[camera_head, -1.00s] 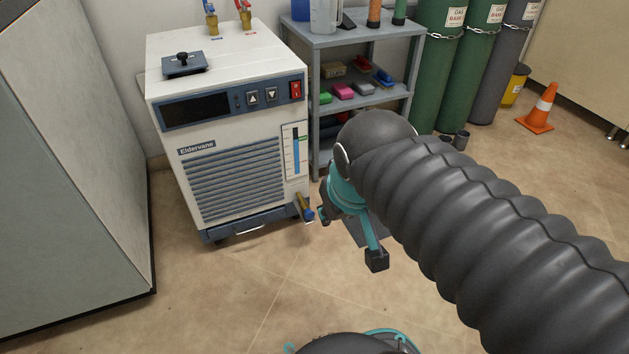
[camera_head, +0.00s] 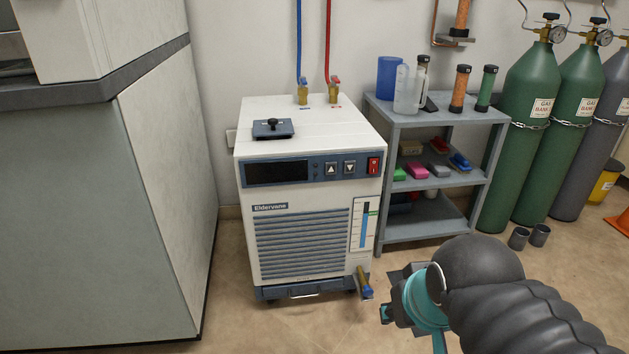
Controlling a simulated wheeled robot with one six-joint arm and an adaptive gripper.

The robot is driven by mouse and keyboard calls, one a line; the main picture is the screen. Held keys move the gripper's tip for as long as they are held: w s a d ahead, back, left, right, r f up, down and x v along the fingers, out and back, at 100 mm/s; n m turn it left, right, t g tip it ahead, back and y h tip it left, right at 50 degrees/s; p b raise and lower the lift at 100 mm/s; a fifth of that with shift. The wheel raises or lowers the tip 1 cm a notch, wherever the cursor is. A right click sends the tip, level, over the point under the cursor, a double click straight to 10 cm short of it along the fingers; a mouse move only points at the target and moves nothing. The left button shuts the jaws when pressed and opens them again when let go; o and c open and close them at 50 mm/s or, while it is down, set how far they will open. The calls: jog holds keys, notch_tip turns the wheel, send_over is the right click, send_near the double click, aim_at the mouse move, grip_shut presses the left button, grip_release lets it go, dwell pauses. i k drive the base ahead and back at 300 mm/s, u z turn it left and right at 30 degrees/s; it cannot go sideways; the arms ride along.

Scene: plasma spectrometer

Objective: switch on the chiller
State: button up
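The chiller (camera_head: 300,200) is a white, boxy unit labelled Eldervane on the floor at the centre. Its blue front panel holds a dark, blank display (camera_head: 277,172), two arrow buttons and a red rocker switch (camera_head: 374,166) at the right end. Which way the rocker is tipped is too small to tell. My gripper (camera_head: 410,335) is at the lower right, below and to the right of the switch and well apart from it. Its teal fingers are spread, with nothing seen between them.
A grey shelf (camera_head: 427,119) with bottles and small boxes stands right of the chiller. A brass drain valve (camera_head: 363,279) juts from the chiller's lower right front. Chained green gas cylinders (camera_head: 530,120) stand further right. A bench cabinet (camera_head: 165,200) borders the left. Floor before the chiller is clear.

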aim_at(373, 162)
jog(key=k, duration=0.5)
jog(key=u, duration=1)
jog(key=i, duration=0.65)
jog(key=z, duration=0.9)
